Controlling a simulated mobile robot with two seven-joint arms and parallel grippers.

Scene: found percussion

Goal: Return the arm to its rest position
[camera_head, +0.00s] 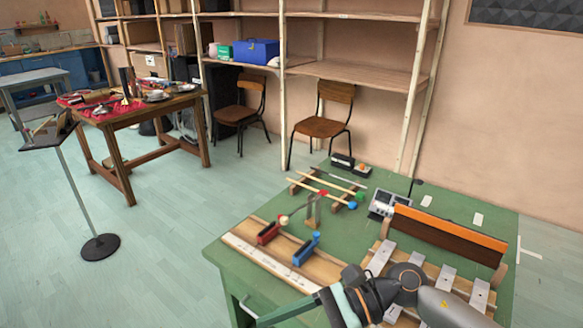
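One arm of mine, which I take to be the right one, comes in from the bottom right over the near part of the green table (455,205). Its dark wrist hangs over the wooden bars and metal plates at the front. My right gripper (254,311) points left near the table's front edge. Its fingers are partly cut off and small, so I cannot tell whether they are apart. I see nothing held in it. My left gripper is not in view.
A red block (268,234), a blue block (306,250), sticks and a small grey device (382,203) lie on the table. An orange-topped wooden board (450,232) stands at the right. A music stand (78,185), a brown table (150,117), chairs and shelves are behind.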

